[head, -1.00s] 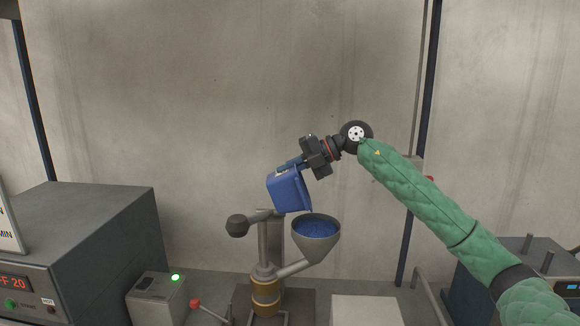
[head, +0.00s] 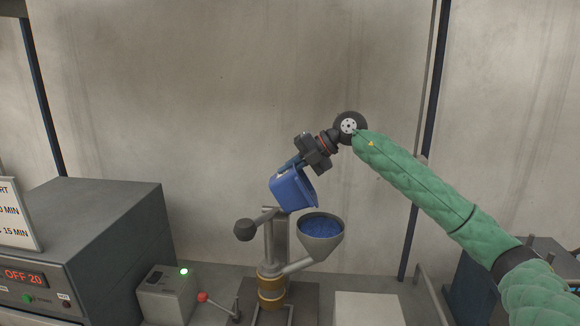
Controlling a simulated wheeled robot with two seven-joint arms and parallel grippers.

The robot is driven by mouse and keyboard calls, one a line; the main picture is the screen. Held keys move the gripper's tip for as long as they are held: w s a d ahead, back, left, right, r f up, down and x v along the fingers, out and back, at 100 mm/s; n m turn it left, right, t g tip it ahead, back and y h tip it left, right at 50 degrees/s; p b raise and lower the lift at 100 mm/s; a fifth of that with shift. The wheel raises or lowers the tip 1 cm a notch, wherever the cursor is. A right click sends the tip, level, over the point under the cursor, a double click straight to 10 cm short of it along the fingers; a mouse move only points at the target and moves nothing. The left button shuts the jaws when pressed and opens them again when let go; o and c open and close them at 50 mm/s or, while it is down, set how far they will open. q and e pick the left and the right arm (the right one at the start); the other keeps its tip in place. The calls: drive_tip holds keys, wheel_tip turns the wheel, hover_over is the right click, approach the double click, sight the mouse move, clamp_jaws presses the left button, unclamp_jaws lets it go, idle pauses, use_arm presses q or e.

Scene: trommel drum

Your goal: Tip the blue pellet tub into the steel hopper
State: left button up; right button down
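The blue pellet tub (head: 292,190) hangs from my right gripper (head: 298,163), which is shut on its upper rim. The tub is tilted, with its open side turned to the lower right, above and left of the steel hopper (head: 321,238). The tub is apart from the hopper's rim in the picture. Blue pellets (head: 320,227) fill much of the hopper's funnel. No pellets show falling between tub and hopper. How much is left in the tub is hard to tell. My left gripper is not in view.
A dark ball-ended weight (head: 244,230) sits left of the hopper's stand, which has a brass collar (head: 271,290). A grey control box with a green light (head: 166,293) and a red-knobbed lever (head: 203,297) stand to the left. A large grey cabinet (head: 95,225) fills the left side.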

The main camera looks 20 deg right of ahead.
drive_tip(key=shift+w+a+r+h+p, duration=0.2)
drive_tip(key=shift+r+h+p, duration=0.3)
drive_tip(key=shift+p, duration=0.35)
drive_tip(key=shift+a+f, duration=0.2)
drive_tip(key=shift+a, duration=0.05)
drive_tip(key=shift+a+r+g+h, duration=0.15)
drive_tip(key=shift+g+h, duration=0.15)
drive_tip(key=shift+h, duration=0.2)
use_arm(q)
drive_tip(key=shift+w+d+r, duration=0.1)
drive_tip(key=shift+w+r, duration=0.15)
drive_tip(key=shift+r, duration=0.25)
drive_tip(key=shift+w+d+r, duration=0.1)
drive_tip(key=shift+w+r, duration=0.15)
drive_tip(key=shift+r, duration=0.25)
use_arm(e)
drive_tip(key=shift+w+a+r+g+h, duration=0.15)
drive_tip(key=shift+w+a+g+h, duration=0.15)
drive_tip(key=shift+h, duration=0.3)
drive_tip(key=shift+w+a+r+g+h, duration=0.1)
drive_tip(key=shift+a+r+g+h, duration=0.1)
drive_tip(key=shift+a+h, duration=0.3)
drive_tip(key=shift+s+d, duration=0.1)
